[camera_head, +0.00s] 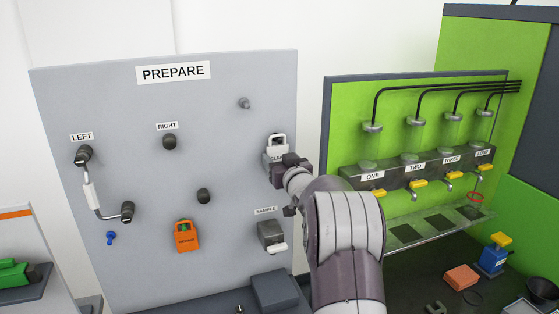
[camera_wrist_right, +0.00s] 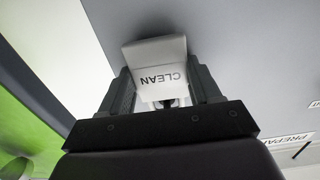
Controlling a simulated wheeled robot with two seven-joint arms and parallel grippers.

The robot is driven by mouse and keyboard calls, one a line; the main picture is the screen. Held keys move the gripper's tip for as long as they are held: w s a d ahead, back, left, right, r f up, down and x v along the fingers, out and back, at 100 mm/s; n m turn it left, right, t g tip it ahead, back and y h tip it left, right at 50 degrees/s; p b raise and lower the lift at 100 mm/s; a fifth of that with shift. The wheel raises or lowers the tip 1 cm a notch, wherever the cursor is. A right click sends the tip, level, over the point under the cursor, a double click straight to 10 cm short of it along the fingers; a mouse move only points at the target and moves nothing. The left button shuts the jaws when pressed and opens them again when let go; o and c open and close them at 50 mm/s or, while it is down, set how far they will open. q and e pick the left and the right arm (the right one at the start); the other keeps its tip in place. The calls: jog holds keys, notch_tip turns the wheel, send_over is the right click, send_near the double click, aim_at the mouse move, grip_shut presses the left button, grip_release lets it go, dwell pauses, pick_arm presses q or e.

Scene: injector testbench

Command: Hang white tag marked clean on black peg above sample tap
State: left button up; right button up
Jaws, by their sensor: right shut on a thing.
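The white tag (camera_head: 277,152), lettered CLEAN, is upright close to the grey panel near its right edge, above the sample tap (camera_head: 268,234). My right gripper (camera_head: 284,165) is shut on the tag's lower part. In the right wrist view the tag (camera_wrist_right: 157,56) sits between the two fingers of the right gripper (camera_wrist_right: 160,82), its lettering readable, with the panel behind. I cannot make out the black peg; the tag or gripper may hide it. Whether the tag touches the panel or a peg is unclear. My left gripper is out of view.
The grey PREPARE panel (camera_head: 110,255) carries dark knobs, a white-handled crank (camera_head: 90,195) at left and an orange tag (camera_head: 187,237). Right of it stands a green bench (camera_head: 345,140) with several taps. A blue and yellow object (camera_head: 495,253) and an orange block (camera_head: 461,277) lie lower right.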

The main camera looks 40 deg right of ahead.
jog(key=shift+f, duration=0.2)
jog(key=o, duration=1.1)
jog(key=shift+s, duration=0.4)
jog(key=b+v, duration=0.4)
jog(key=v, duration=0.8)
jog(key=shift+r, duration=0.1)
